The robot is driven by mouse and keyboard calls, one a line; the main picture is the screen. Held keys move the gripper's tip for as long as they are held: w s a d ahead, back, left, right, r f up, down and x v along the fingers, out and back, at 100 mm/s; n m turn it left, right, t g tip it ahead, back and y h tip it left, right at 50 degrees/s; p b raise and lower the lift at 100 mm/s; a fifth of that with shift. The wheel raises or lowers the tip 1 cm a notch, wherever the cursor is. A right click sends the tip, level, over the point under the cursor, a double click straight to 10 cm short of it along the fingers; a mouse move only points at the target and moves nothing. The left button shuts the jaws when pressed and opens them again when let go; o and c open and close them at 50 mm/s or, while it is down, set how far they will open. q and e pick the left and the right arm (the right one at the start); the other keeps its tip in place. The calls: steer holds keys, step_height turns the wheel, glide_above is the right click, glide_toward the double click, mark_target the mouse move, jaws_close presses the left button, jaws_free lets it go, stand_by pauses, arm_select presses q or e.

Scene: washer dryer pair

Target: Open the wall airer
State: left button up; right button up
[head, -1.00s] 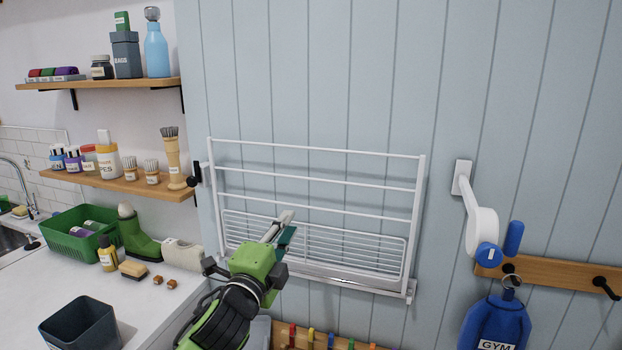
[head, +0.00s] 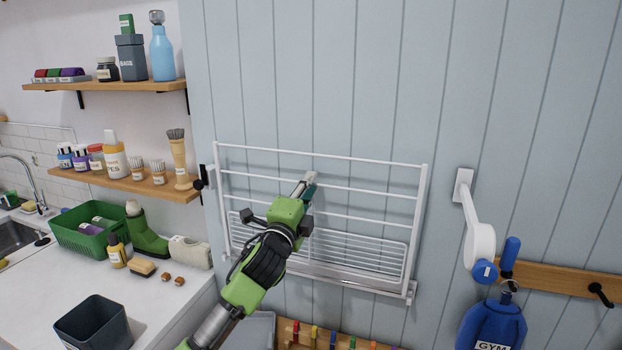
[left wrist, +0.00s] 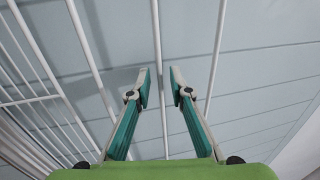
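The wall airer (head: 421,230) is a white frame of horizontal bars on the blue panelled wall, standing nearly upright along it with a finer rack low down. My left gripper (head: 307,185) is in front of its upper bars, near the second bar from the top. In the left wrist view, the gripper (left wrist: 161,76) is open, and a white airer bar (left wrist: 157,30) runs between its two fingers. Whether the fingertips reach past that bar cannot be told. My arm hides part of the rack. My right gripper is not in view.
A wooden shelf (head: 135,183) with bottles and brushes ends close to the airer's left side. A white counter (head: 190,296) with a green basket (head: 70,236) is at left. The wall above is clear.

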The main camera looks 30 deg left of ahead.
arm_select(q)
steer(key=shift+w+a+r, duration=0.1)
steer(key=shift+w, duration=0.45)
jaws_close()
